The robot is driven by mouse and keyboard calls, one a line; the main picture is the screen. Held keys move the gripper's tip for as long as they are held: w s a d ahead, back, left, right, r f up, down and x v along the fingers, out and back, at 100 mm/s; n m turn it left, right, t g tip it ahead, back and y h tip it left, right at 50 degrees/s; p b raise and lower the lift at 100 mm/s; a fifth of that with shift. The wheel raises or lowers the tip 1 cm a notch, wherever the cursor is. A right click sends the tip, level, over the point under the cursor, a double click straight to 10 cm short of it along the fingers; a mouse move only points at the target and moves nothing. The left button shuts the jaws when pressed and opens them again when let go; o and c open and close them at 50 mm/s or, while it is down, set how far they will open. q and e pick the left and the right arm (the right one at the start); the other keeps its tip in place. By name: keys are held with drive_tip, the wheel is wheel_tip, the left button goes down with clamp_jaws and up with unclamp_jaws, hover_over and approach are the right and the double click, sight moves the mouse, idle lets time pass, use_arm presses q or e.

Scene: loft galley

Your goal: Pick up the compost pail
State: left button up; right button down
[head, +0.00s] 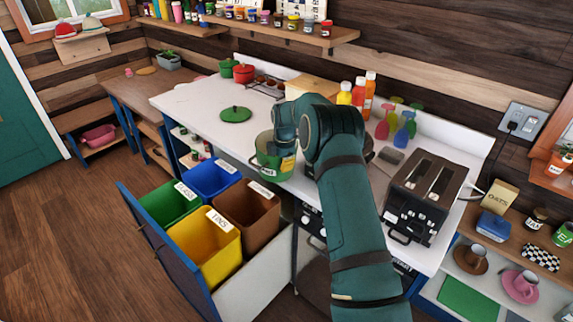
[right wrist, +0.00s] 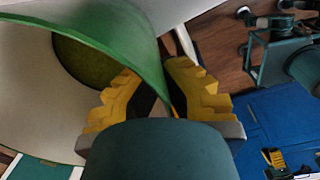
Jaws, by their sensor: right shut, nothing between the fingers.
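The compost pail (head: 268,163) is green with a label on its front. It stands on the white counter near its front edge, upright and without its lid. A green lid (head: 236,114) lies on the counter behind it. My right gripper (head: 286,148) is at the pail's right side, partly hidden by my arm. In the right wrist view the pail's green rim (right wrist: 110,40) and pale inside fill the upper left. My right gripper's yellow fingers (right wrist: 165,92) are close by the rim, shut with nothing held. I cannot tell whether they touch the pail.
Below the counter front, an open drawer holds green, blue, yellow (head: 205,250) and brown bins. A toaster (head: 425,195) stands to the right of my arm. The counter left of the pail is mostly clear.

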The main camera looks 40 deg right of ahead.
drive_tip(key=shift+a+f, duration=0.1)
drive_tip(key=shift+a, duration=0.05)
drive_tip(key=c, duration=1.1)
unclamp_jaws()
drive_tip(key=shift+o, duration=0.2)
drive_tip(key=r, duration=1.2)
drive_tip(key=shift+s, duration=0.35)
